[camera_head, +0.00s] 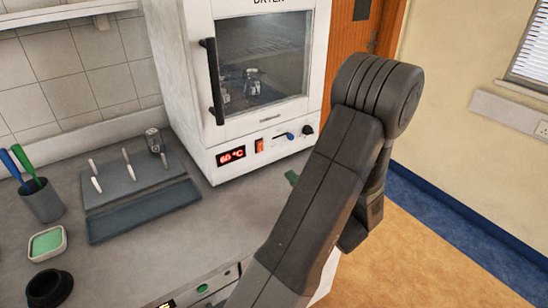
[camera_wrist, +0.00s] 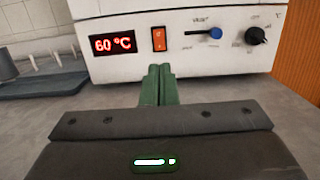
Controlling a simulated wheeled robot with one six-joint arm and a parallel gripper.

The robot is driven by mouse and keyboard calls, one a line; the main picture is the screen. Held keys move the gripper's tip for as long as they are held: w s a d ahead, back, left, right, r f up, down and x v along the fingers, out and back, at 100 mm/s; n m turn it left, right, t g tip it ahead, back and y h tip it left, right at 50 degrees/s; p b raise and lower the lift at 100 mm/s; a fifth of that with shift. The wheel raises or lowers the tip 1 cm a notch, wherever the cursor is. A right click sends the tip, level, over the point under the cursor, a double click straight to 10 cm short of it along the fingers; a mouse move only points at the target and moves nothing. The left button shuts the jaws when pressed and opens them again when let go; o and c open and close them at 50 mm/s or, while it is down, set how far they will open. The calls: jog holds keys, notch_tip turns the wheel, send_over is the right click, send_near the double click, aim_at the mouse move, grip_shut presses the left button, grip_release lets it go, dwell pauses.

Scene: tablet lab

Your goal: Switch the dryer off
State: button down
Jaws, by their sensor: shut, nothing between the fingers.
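The white dryer (camera_head: 190,90) stands on the counter with its glass door closed. Its front panel also shows in the wrist view (camera_wrist: 120,68). The red display (camera_wrist: 113,44) reads 60 °C. An orange-red rocker switch (camera_wrist: 159,39) sits right of the display; it also shows in the head view (camera_head: 259,145). A blue-knobbed vacuum lever (camera_wrist: 215,33) and a black dial (camera_wrist: 257,35) are further right. My gripper (camera_wrist: 159,70) is shut and empty, its green fingertips in front of and below the switch, apart from it as far as I can tell. In the head view my arm hides most of it.
A rack plate with several white pegs (camera_head: 131,175) and a dark mat (camera_head: 143,211) lie left of the dryer. The counter before the dryer is clear.

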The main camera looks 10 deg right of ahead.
aim_at(261, 144)
jog(key=p+x, duration=0.3)
jog(key=x, duration=0.9)
jog(key=shift+w+a+r+p, duration=0.15)
jog(key=shift+w+p, duration=0.1)
jog(key=shift+p, duration=0.15)
jog(key=shift+w+a, duration=0.15)
jog(key=shift+w, duration=0.45)
jog(key=shift+w, duration=0.2)
jog(key=shift+s+r, duration=0.1)
jog(key=shift+s, duration=0.1)
